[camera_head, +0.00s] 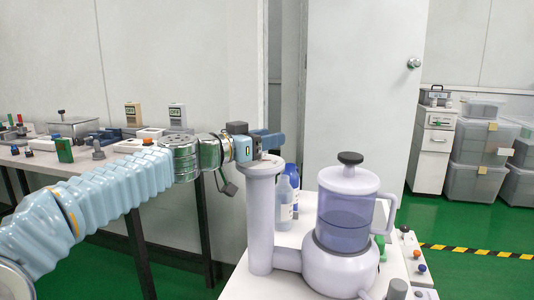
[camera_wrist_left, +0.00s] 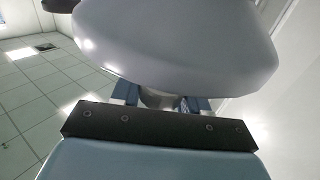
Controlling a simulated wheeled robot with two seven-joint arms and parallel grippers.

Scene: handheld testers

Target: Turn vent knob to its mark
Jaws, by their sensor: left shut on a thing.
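A pale lilac device stands on the white table, with a tall column (camera_head: 261,215) beside a clear jar (camera_head: 345,210) that has a black lid knob (camera_head: 350,158). My left gripper (camera_head: 268,146) is at the top of the column, its blue fingers level with the column's head. In the left wrist view the blue fingertips (camera_wrist_left: 160,102) close on both sides of a small pale part, which I take as the vent knob (camera_wrist_left: 160,96). The large lilac body (camera_wrist_left: 175,45) fills the view above it. The knob is mostly hidden, and I see no mark. My right gripper is out of view.
Bottles (camera_head: 284,198) stand just behind the column. Small parts with coloured knobs (camera_head: 411,247) lie right of the jar. Grey storage boxes (camera_head: 477,142) stand at the far right.

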